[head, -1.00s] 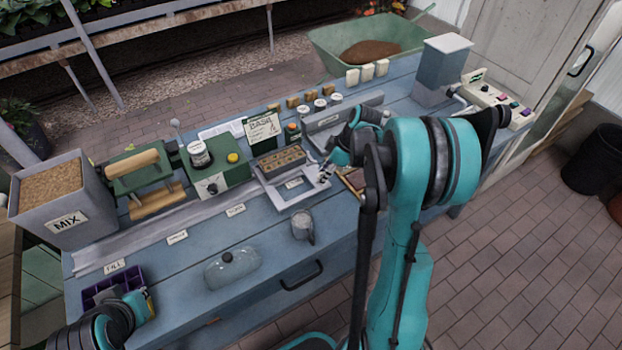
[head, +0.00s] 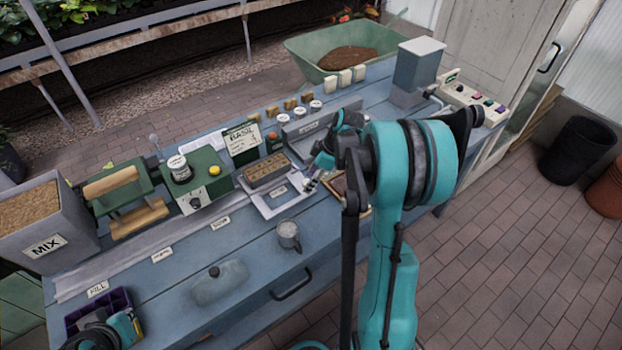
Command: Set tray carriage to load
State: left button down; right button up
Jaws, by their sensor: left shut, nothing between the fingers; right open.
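The tray carriage (head: 284,206) is a pale flat frame at the right end of the long grey track (head: 125,270). A brown-celled seed tray (head: 266,168) sits at its back edge. A small label (head: 278,190), too small to read, shows within the frame, beyond a row of labels starting at FILL (head: 97,289). My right gripper (head: 311,184) is open at the carriage's right edge; I cannot tell whether it touches. My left gripper (head: 128,322) is shut and empty, low at the left by the purple divided tray (head: 118,298).
The MIX bin (head: 45,222), green press (head: 118,192) and green dispenser (head: 205,178) line the back left. A sign (head: 241,138) stands behind the tray. A control box (head: 468,101) is far right.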

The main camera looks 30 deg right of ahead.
jog(key=v, duration=1.2)
jog(key=shift+d+f, duration=0.1)
jog(key=s+a+m+t+h, duration=0.1)
jog(key=s+a+m+t, duration=0.1)
jog(key=s+a+m, duration=0.2)
jog(key=s+a+m+t+h, duration=0.2)
jog(key=s+a+m, duration=0.3)
jog(key=s+a, duration=0.5)
jog(key=a, duration=0.8)
jog(key=shift+s+a, duration=0.15)
jog(key=shift+a, duration=0.25)
